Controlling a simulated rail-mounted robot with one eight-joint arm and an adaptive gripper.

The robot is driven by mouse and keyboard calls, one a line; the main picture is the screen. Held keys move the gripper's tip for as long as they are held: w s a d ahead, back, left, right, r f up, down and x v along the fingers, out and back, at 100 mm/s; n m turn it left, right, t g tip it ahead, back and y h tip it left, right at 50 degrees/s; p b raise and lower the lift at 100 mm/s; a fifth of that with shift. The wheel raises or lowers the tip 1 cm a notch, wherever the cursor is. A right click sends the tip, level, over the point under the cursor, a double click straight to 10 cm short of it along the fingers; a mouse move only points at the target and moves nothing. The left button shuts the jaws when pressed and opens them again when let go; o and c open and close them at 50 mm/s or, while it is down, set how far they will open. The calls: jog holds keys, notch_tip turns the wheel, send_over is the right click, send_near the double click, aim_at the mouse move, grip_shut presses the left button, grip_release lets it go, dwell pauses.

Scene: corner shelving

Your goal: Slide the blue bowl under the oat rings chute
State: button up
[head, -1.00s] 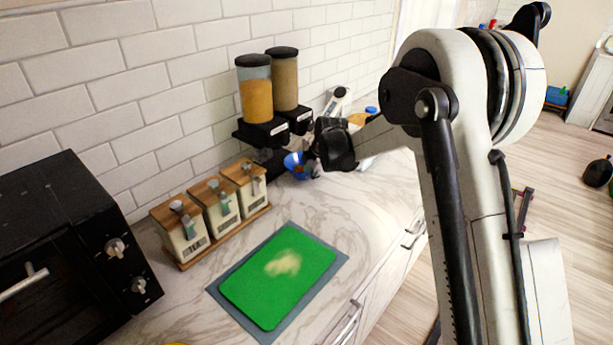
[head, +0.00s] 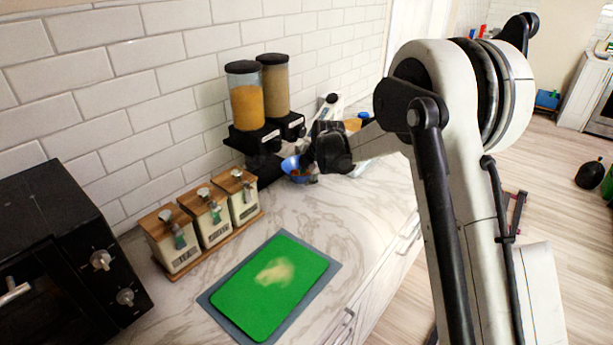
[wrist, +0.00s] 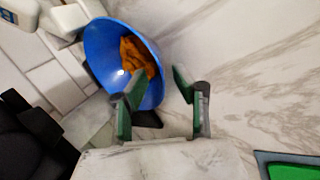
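The blue bowl (head: 290,164) stands on the marble counter in front of the dispensers, and its near side is partly hidden by my gripper (head: 306,167). In the wrist view the bowl (wrist: 100,55) has orange-brown pieces in it. My gripper (wrist: 160,88) is open, with one green-padded finger over the bowl's inside and the other outside its right rim. I cannot tell whether either finger touches it. Two chute dispensers stand at the wall: the nearer holds yellow-orange food (head: 246,108), the farther tan food (head: 276,88). Their labels are too small to read.
Three lidded canisters (head: 208,220) stand on a wooden tray left of the bowl. A green cutting board (head: 255,310) lies at the front. A black oven (head: 65,255) is at the left. Bottles (head: 330,105) stand behind my gripper. The counter between bowl and board is clear.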

jog(key=v, duration=1.2)
dwell(0.3)
jog(key=s+d+r+m+h, duration=0.1)
jog(key=s+d+r+m, duration=0.25)
jog(key=s, duration=0.35)
jog(key=s+d+r+m+t+b, duration=0.1)
jog(key=s+d+r+m, duration=0.3)
jog(key=s, duration=0.4)
jog(key=s+d+r+m+h, duration=0.1)
jog(key=s+d+r+m, duration=0.3)
jog(key=s, duration=0.3)
jog(key=s+d+f+m, duration=0.3)
jog(key=s+m, duration=0.3)
jog(key=s, duration=0.4)
jog(key=s+d+f+m+t+h+b, duration=0.1)
jog(key=s+d+f+m, duration=0.3)
jog(key=s, duration=0.7)
jog(key=shift+f+m, duration=0.25)
jog(key=shift+m, duration=1)
